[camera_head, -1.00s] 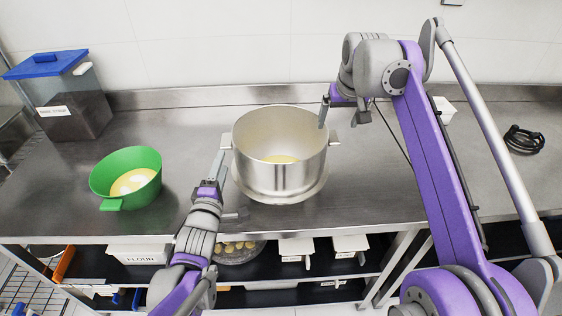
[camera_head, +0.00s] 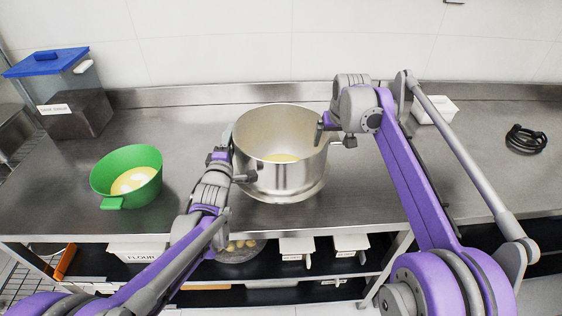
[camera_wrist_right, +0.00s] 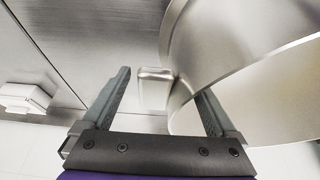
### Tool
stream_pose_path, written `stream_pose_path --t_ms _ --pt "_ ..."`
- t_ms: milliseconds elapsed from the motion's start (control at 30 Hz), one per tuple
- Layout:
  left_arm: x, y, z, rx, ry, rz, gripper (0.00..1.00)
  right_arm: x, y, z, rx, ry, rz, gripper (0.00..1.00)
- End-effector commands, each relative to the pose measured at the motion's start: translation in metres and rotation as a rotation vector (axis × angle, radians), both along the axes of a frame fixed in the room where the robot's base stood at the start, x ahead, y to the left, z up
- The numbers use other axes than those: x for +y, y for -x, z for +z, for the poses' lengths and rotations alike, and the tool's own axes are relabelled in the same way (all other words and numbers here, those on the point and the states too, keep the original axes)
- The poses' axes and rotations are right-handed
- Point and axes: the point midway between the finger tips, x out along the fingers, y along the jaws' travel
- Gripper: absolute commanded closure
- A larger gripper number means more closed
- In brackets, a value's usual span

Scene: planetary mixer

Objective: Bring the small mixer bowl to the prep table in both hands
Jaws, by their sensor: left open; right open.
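The steel mixer bowl (camera_head: 285,178) stands upright on the steel table, with some yellow contents (camera_head: 281,158) at its bottom. My left gripper (camera_head: 236,158) is at the bowl's left side, open; the bowl's left handle is hidden by it. My right gripper (camera_head: 326,128) is at the bowl's right side, open. In the right wrist view the right gripper (camera_wrist_right: 160,100) has the bowl's block-shaped handle (camera_wrist_right: 154,88) between its spread fingers, with no grip on it. The bowl wall (camera_wrist_right: 240,60) fills the right of that view, beside the right finger.
A green bowl (camera_head: 107,180) with yellow contents stands left on the table. A blue-lidded bin (camera_head: 75,115) stands at the back left. A white container (camera_head: 436,110) and a coiled black cable (camera_head: 526,139) lie to the right. A shelf below holds a flour bin (camera_head: 138,252).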

Motion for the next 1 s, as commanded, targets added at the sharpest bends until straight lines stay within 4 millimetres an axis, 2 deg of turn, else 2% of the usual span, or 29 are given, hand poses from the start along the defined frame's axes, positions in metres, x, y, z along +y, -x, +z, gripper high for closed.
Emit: stream_pose_path --t_ms 200,500,700,733,1000 --pt "-0.0001 0.0001 0.0 0.0 0.0 0.0 0.46 0.0 -0.0001 0.0 0.0 0.0 0.0 0.07" --pt "0.0 0.0003 0.0 0.0 0.0 0.0 1.0 -0.0002 0.0 0.0002 0.0 0.0 0.0 0.61" --pt "0.0001 0.0004 0.0 0.0 0.0 0.0 1.0 -0.0005 0.0 0.0003 0.0 0.001 0.0 0.97" --pt "0.0001 0.0004 0.0 0.0 0.0 0.0 1.0 -0.0005 0.0 0.0003 0.0 0.001 0.0 1.0" --pt "0.0004 0.0004 -0.0001 0.0 0.0 0.001 1.0 -0.0008 0.0 0.0004 0.0 0.001 0.0 1.0"
